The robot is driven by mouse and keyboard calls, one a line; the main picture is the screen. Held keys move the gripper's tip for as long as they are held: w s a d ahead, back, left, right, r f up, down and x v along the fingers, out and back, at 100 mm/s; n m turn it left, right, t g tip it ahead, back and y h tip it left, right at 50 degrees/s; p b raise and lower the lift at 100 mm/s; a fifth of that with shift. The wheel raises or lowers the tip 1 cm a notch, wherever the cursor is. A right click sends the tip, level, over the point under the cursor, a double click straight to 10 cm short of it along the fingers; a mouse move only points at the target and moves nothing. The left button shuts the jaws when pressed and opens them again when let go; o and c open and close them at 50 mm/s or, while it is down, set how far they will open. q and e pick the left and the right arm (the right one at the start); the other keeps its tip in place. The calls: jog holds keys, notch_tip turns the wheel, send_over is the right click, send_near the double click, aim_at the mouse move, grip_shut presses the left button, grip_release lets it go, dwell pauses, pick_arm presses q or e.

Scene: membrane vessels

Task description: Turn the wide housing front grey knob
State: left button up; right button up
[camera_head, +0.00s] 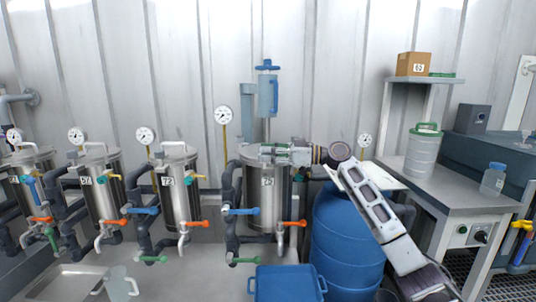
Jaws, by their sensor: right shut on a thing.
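My right arm comes in from the right, and my right gripper (265,152) lies level across the housing's top front. Its fingers are shut on the grey knob there; the fingers hide most of the knob, so its turn angle cannot be told. A blue handle (240,211) and an orange handle (293,223) sit low on the housing's front. My left gripper is not in view.
Narrower steel vessels (180,195) with gauges and coloured handles stand to the left. A blue barrel (340,245) stands right of the housing, under my right arm. A blue bin (287,284) is in front. A bench (455,190) with a white canister (423,155) is at the right.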

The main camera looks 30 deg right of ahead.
jog(key=shift+r, duration=0.1)
dwell(0.3)
jog(key=o, duration=1)
jog(key=shift+v, duration=6.05)
